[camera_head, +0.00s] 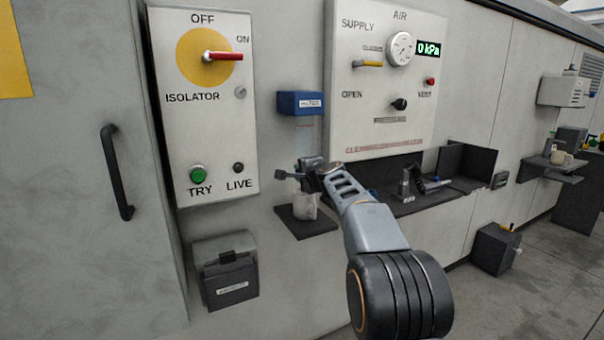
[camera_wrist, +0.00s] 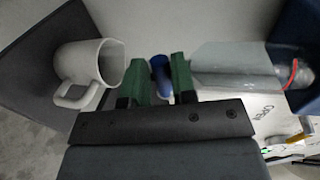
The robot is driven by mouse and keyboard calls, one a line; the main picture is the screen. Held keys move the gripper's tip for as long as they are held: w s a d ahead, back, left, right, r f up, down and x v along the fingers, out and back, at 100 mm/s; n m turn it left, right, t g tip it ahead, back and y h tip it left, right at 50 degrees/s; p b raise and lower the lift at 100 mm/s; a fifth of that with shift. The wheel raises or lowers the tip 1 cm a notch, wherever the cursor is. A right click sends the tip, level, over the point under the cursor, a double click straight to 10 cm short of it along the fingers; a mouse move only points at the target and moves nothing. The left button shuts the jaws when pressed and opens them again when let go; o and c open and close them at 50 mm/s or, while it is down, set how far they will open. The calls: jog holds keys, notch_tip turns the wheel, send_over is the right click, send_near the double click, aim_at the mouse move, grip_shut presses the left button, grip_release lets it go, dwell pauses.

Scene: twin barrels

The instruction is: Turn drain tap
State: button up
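The filter (camera_head: 300,102) is a blue box on the wall in the head view, with a clear bowl under it. The clear bowl (camera_wrist: 232,62) lies right of the fingers in the wrist view. A small blue part (camera_wrist: 160,76), seemingly the drain tap, shows between my gripper's green fingers (camera_wrist: 160,82). The fingers stand a little apart on either side of it; whether they touch it I cannot tell. In the head view my gripper (camera_head: 298,172) is below the filter, and the tap is hidden there.
A white mug (camera_wrist: 88,72) stands on a dark shelf (camera_head: 305,226) close below my gripper. The isolator panel (camera_head: 205,140) is left, with its red handle toward ON. The air panel (camera_head: 375,130) is right and reads 0 kPa; its yellow handle lies level.

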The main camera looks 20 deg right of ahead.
jog(key=o, duration=0.3)
jog(key=b+v, duration=0.2)
jog(key=v, duration=1.1)
jog(key=shift+s+d+r, duration=0.1)
jog(key=shift+s+r, duration=0.05)
jog(key=shift+s, duration=0.25)
jog(key=s+a+f+n+g+y+p, duration=0.1)
jog(key=s+a+n+g+y+p, duration=0.1)
jog(key=s+a+n+g+p, duration=0.8)
jog(key=s+f+n+h+p, duration=0.1)
jog(key=s+n+p, duration=0.1)
jog(key=s+p, duration=0.2)
jog(key=s+a+f+n+g+h+p, duration=0.1)
jog(key=s+f+n+p, duration=0.1)
jog(key=s, duration=0.4)
jog(key=s+a+f+n+g+h+p, duration=0.1)
jog(key=s+f+n+p, duration=0.1)
jog(key=s+p, duration=0.3)
jog(key=shift+s+n+h+p, duration=0.3)
jog(key=shift+n+p, duration=0.05)
jog(key=shift+n, duration=0.05)
